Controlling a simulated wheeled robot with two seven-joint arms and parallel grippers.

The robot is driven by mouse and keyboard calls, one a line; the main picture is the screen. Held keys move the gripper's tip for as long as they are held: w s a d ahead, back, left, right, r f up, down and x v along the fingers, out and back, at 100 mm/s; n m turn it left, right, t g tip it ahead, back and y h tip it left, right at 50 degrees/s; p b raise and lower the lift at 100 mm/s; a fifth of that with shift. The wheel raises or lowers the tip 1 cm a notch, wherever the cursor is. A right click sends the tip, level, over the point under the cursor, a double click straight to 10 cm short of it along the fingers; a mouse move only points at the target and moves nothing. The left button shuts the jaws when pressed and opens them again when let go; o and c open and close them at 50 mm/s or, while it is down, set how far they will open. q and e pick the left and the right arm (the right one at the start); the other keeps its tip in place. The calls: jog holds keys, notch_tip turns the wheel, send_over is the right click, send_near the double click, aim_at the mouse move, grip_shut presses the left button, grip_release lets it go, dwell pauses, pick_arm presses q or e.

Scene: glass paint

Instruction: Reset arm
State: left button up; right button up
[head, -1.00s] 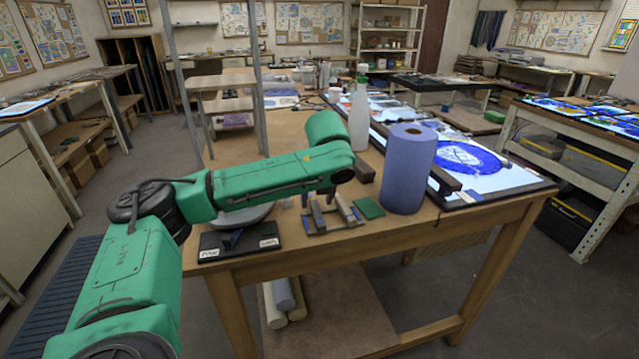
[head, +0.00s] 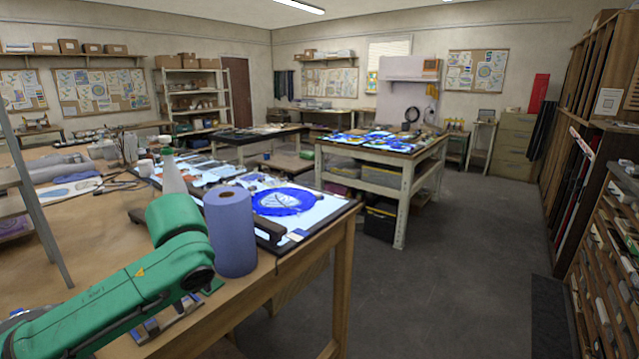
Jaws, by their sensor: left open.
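My left arm reaches in from the lower left over the wooden table. The end of it, with my left gripper (head: 176,220), is just left of a blue paper roll (head: 231,233). The gripper is open. Its fingers are mostly hidden behind the green wrist, and I see nothing held. I cannot tell whether the wrist and the roll touch. My right gripper is not in view.
A white bottle (head: 172,174) stands just behind the wrist. A lit panel with a blue round design (head: 284,200) lies right of the roll. A white-framed workbench (head: 399,178) stands farther right. The floor (head: 450,285) at right is clear.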

pick_arm(q)
jog(key=s+d+f+n+h, duration=0.35)
jog(key=d+f+n, duration=0.25)
jog(key=f, duration=0.2)
jog(key=s+d+f+n+h, duration=0.2)
jog(key=s+d+f+n, duration=0.25)
jog(key=d+f, duration=0.3)
jog(key=s+a+f+n+y, duration=0.3)
jog(key=s+a+f+n, duration=0.6)
jog(key=s+a+n, duration=0.25)
notch_tip(320, 180, down, 22)
jog(key=s+r+g, duration=0.1)
jog(key=s, duration=0.1)
jog(key=s+a+f+g, duration=0.1)
jog(key=s+a+f, duration=0.1)
jog(key=s+f, duration=1.4)
jog(key=shift+s+f+g, duration=0.15)
jog(key=shift+s+g, duration=0.25)
jog(key=shift+s, duration=0.2)
